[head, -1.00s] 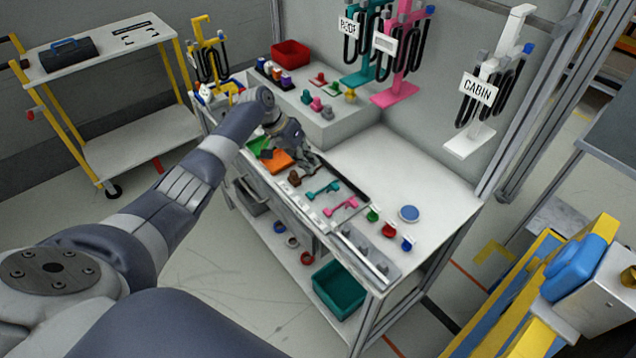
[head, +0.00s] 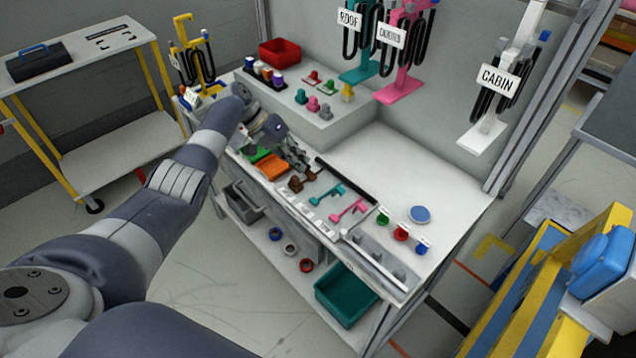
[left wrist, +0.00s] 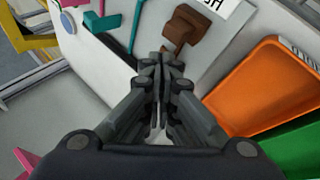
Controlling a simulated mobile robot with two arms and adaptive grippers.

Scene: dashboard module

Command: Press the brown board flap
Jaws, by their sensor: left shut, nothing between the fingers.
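The brown flap (head: 296,184) sits on the board, between the orange tray and the teal flap. In the left wrist view the brown flap (left wrist: 180,28) is a blocky piece just beyond my fingertips, slightly right of them, beside a white printed label. My left gripper (head: 308,172) is beside the brown flap in the head view, its fingers partly blending with the dark parts there. In the left wrist view the left gripper (left wrist: 162,60) is shut and empty, with a small apparent gap to the flap. My right gripper is not in view.
An orange tray (head: 272,166) and a green tray lie next to the flap. Teal (head: 328,194) and pink (head: 348,210) flaps lie on the other side. Coloured knobs (head: 401,234) stand near the right end. The white tabletop (head: 400,170) behind is mostly clear.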

